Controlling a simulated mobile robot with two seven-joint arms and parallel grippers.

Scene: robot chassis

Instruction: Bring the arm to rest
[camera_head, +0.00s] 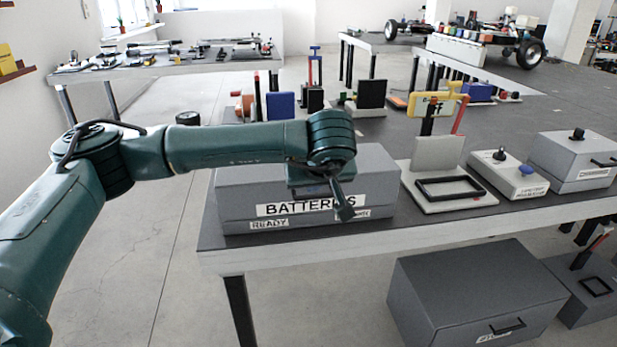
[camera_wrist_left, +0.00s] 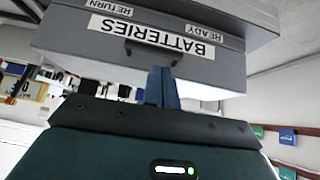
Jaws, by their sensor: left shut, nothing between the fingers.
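My left arm comes in from the left in the head view and reaches across in front of the grey box labelled BATTERIES (camera_head: 235,195). My left gripper (camera_head: 345,211) hangs below the wrist at the front of that box, over the right end of the label. In the left wrist view the left gripper's blue fingers (camera_wrist_left: 162,88) are together with nothing between them. The box (camera_wrist_left: 262,65) appears upside down there, with its handle just beyond the fingertips. I cannot tell whether the fingers touch it. My right gripper is not in view.
The box stands on a dark-topped table (camera_head: 420,225) near its front left corner. To its right are a stand with a black frame (camera_head: 450,190), a switch box (camera_head: 508,175) and another grey box (camera_head: 575,160). A grey drawer unit (camera_head: 470,295) is below. Floor at left is clear.

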